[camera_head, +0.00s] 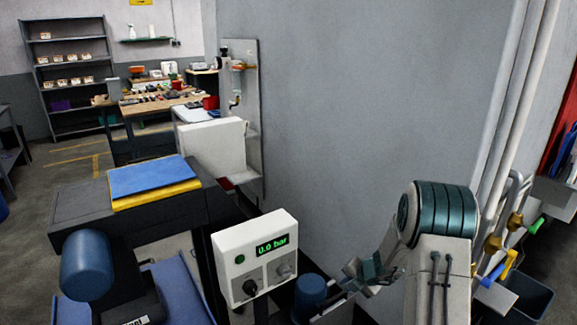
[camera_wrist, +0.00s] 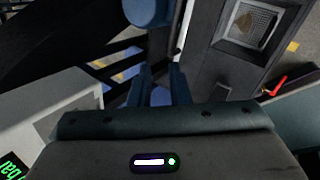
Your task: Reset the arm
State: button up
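My arm (camera_head: 438,212) is folded at the lower right of the head view, with its dark banded joint uppermost. My gripper (camera_head: 370,268) points left and sits right of the white pressure box, apart from it. In the wrist view, the two fingers of my gripper (camera_wrist: 162,80) stand apart with a gap between them. Nothing is held in that gap; blue surfaces show beyond it.
A white control box (camera_head: 255,258) reading 0.0 bar stands close left of my gripper. A blue cylinder (camera_head: 311,295) is just below. A grey wall (camera_head: 360,110) and pipes (camera_head: 517,100) are behind and right. A dark bench with a blue pad (camera_head: 152,177) is further left.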

jog(key=s+a+r+n+g, duration=0.1)
jog(key=s+a+r+n, duration=0.45)
jog(key=r+n, duration=0.5)
jog(key=s+a+r+n, duration=0.4)
jog(key=s+r+n, duration=0.4)
jog(key=n, duration=0.4)
jog(key=s+d+r+n+h, duration=0.1)
jog(key=s+r+n, duration=0.3)
jog(key=s+n, duration=0.6)
jog(key=s+d+r+n+h, duration=0.1)
jog(key=s+r+n, duration=0.3)
jog(key=s+n, duration=0.5)
jog(key=n+h, duration=0.1)
jog(key=n, duration=0.2)
jog(key=shift+s+d+g+h, duration=0.3)
jog(key=shift+s+g, duration=0.1)
